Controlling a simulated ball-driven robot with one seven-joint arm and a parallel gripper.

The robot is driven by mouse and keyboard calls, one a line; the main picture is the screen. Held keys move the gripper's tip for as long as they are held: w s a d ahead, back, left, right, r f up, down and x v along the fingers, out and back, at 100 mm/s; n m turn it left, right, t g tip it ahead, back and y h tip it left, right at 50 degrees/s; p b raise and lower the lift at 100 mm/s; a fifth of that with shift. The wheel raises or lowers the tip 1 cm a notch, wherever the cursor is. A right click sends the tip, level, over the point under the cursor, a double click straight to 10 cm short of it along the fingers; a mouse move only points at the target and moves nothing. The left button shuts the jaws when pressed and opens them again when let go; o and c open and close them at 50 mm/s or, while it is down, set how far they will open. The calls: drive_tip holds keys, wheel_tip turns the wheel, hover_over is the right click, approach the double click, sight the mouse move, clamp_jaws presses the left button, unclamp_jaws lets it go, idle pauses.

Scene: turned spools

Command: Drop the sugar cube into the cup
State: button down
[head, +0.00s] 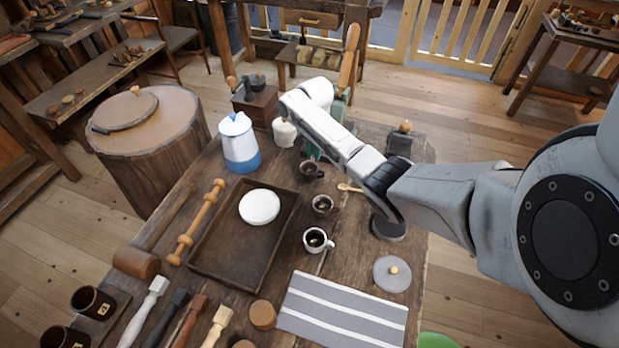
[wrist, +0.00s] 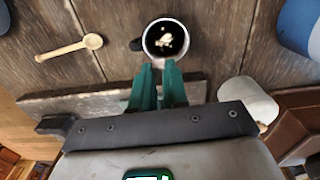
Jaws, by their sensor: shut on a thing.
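My gripper (wrist: 158,70) shows green fingers in the wrist view, shut close together right at the near rim of a cup (wrist: 148,43). The cup has a pale rim, a dark handle on its left and dark liquid with pale glints. In the head view my green fingers (head: 312,150) are partly behind my arm, just behind a small dark cup (head: 309,171).
Two more cups stand nearer, a dark one (head: 322,206) and a white one (head: 315,241). A wooden spoon (head: 350,188) lies right of them. A tray (head: 221,262) with a white disc, a blue-white pot (head: 240,145) and a white jar (head: 284,133) are left.

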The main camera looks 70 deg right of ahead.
wheel_tip(320, 180, down, 2)
drive_tip(key=shift+f+b, duration=0.2)
drive_tip(key=shift+b, duration=0.55)
drive_tip(key=c, duration=1.1)
unclamp_jaws()
drive_tip(key=shift+o, duration=0.2)
wheel_tip(320, 180, up, 11)
drive_tip(key=shift+f, duration=0.1)
